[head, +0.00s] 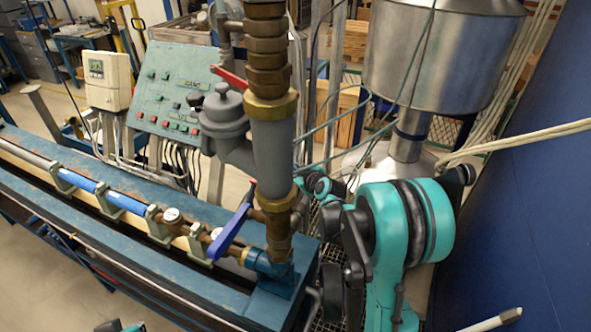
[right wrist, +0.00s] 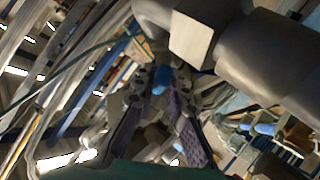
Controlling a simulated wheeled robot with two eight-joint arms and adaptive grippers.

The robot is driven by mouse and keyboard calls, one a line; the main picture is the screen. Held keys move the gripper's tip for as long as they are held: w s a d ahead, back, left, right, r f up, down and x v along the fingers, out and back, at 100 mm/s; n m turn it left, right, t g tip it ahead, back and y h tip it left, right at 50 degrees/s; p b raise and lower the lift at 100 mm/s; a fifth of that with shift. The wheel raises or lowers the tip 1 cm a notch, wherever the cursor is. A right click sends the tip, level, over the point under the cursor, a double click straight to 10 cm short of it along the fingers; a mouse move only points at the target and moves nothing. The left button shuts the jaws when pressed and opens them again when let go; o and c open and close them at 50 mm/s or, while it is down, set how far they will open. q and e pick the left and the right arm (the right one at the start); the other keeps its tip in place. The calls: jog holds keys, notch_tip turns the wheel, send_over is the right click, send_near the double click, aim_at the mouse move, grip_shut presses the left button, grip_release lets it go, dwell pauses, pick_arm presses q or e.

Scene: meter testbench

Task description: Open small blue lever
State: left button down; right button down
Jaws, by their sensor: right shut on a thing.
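In the right wrist view, the small blue lever (right wrist: 161,80) shows as a short blue piece between the fingertips of my right gripper (right wrist: 158,92). The gripper is shut on it, beside thick grey pipework. The lever's far end and pivot are hidden there. In the head view, my teal right arm reaches in behind the upright pipe, and its fingertips and the small lever cannot be made out. A larger blue lever (head: 229,234) hangs slanted at the base of this pipe, apart from my arm.
The upright grey and brass pipe (head: 272,150) stands left of my right arm. A blue bench (head: 130,240) carries a horizontal pipe run. A green control panel (head: 182,95) stands behind it. A steel tank (head: 440,55) and blue wall (head: 540,200) bound the right side.

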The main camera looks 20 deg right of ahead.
jog(key=n+g+y, duration=0.1)
jog(key=n, duration=0.1)
jog(key=n+g+y+p, duration=0.1)
jog(key=n+y, duration=0.1)
jog(key=n, duration=0.1)
jog(key=shift+d+n+g+y, duration=0.1)
jog(key=shift+n+g+y, duration=0.2)
dwell(0.4)
jog(key=c, duration=1.5)
grip_release()
jog(key=shift+c, duration=0.2)
jog(key=v, duration=1.2)
jog(key=shift+w+d, duration=0.1)
